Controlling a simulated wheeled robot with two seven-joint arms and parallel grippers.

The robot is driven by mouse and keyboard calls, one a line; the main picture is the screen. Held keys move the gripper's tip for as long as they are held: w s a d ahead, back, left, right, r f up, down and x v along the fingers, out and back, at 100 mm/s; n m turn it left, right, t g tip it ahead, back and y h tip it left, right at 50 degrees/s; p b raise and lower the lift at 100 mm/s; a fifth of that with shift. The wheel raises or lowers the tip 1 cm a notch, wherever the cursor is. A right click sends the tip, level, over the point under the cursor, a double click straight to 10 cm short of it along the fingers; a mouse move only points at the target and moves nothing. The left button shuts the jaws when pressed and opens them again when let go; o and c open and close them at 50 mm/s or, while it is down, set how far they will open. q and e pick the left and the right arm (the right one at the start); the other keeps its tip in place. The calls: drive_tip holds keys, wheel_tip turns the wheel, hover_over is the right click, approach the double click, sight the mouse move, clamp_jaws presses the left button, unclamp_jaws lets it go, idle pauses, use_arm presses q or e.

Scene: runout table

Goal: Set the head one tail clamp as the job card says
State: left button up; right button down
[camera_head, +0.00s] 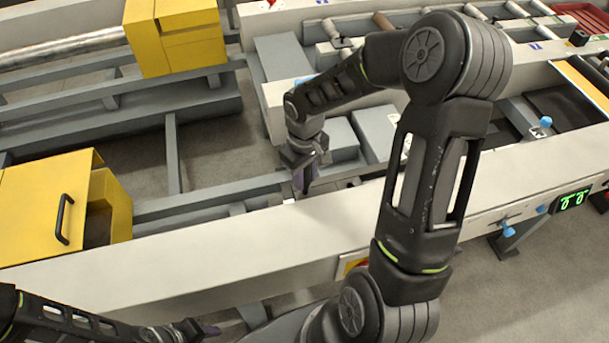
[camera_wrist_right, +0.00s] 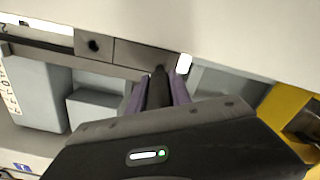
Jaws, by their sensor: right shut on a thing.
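My right gripper (camera_head: 305,182) reaches over the near cream rail (camera_head: 230,240), with its fingertips pointing down beside the grey blocks. In the right wrist view its purple fingers (camera_wrist_right: 158,90) are shut on a dark upright piece (camera_wrist_right: 157,88), perhaps a clamp handle. Most of that piece is hidden by the gripper body. A small white knob (camera_wrist_right: 183,63) is just right of the fingers. I cannot tell which part is the head one tail clamp, and I see no readable job card. My left gripper (camera_head: 205,330) is low at the bottom left, partly seen, with nothing visible in it.
A yellow cabinet (camera_head: 40,210) stands left, and a yellow box (camera_head: 180,40) sits farther back. Grey blocks (camera_head: 380,130) lie beyond the near rail. A green-lit display (camera_head: 575,200) and blue knobs (camera_head: 507,229) are on the rail's right. A red tray (camera_head: 585,15) is far right.

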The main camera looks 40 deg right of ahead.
drive_tip(key=p, duration=0.1)
hover_over(356, 179)
drive_tip(key=shift+r, duration=0.1)
drive_tip(key=s+d, duration=0.1)
drive_tip(key=d, duration=0.4)
drive_tip(key=s+d, duration=0.2)
drive_tip(key=d, duration=0.3)
drive_tip(key=s+d+b, duration=0.1)
drive_tip(key=s+d, duration=0.1)
drive_tip(key=d, duration=0.3)
drive_tip(key=shift+s, duration=0.1)
drive_tip(key=c, duration=1.2)
unclamp_jaws()
drive_tip(key=shift+a, duration=0.1)
drive_tip(key=shift+o, duration=0.2)
wheel_tip(356, 179, up, 8)
drive_tip(key=b, duration=0.1)
